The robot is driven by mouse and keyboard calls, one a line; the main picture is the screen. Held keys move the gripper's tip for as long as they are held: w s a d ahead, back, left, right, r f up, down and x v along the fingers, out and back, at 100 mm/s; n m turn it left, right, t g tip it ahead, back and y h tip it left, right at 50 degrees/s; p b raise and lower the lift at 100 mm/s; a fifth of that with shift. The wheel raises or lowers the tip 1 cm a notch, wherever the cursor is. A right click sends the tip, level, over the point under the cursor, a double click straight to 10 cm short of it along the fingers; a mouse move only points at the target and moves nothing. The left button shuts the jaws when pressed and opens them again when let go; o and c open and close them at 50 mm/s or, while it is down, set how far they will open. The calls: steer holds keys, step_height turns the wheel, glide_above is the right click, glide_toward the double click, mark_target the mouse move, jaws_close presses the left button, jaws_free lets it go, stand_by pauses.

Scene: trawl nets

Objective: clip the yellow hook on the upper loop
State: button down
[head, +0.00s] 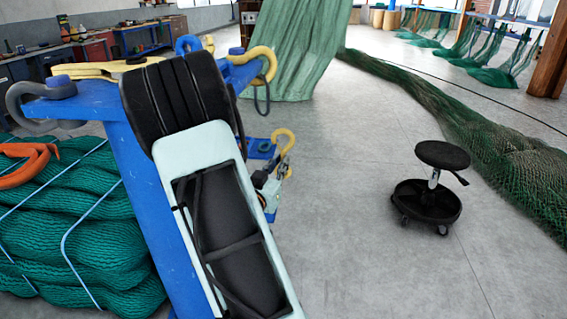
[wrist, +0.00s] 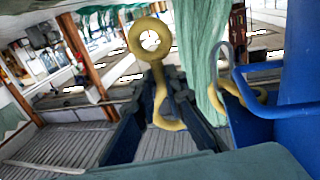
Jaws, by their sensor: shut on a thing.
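My gripper (wrist: 163,88) is shut on a yellow hook (wrist: 158,80). In the wrist view the hook's ring end rises above the fingertips, and its curved end shows low between the fingers. In the head view my arm covers the middle of a blue frame, and a yellow hook shape (head: 293,138) shows just right of my wrist. At the frame's upper right end a yellow curved fitting (head: 269,66) carries a thin dark loop (head: 267,100), apart from the held hook. In the wrist view a grey loop (wrist: 216,62) and yellow fitting (wrist: 240,95) stand to the right. I cannot tell which is the upper loop.
The blue frame (head: 125,150) stands close beside my arm. Bundled green net (head: 95,230) lies at left with an orange hook (head: 30,165). A green net (head: 300,45) hangs behind. A black wheeled stool (head: 440,155) stands right. The floor between is clear.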

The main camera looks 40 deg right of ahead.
steer(key=w+a+p, duration=0.1)
steer(key=w+a, duration=0.3)
steer(key=w, duration=0.1)
steer(key=shift+w+a, duration=0.15)
steer(key=shift+a, duration=0.15)
stand_by(1.1)
stand_by(0.5)
steer(key=shift+w+a+f+b, duration=0.2)
steer(key=shift+w+a+b, duration=0.15)
steer(key=shift+w+a, duration=0.2)
stand_by(1.5)
steer(key=shift+w+a+f+b, duration=0.15)
steer(key=shift+f+b, duration=0.3)
steer(key=shift+f, duration=0.1)
steer(key=shift+w+f+b, duration=0.1)
steer(key=shift+f+b, duration=0.2)
steer(key=shift+w+a+f+b, duration=0.2)
steer(key=shift+f+b, duration=0.45)
steer(key=shift+f, duration=0.1)
stand_by(0.9)
stand_by(0.5)
steer(key=c, duration=1.9)
jaws_free()
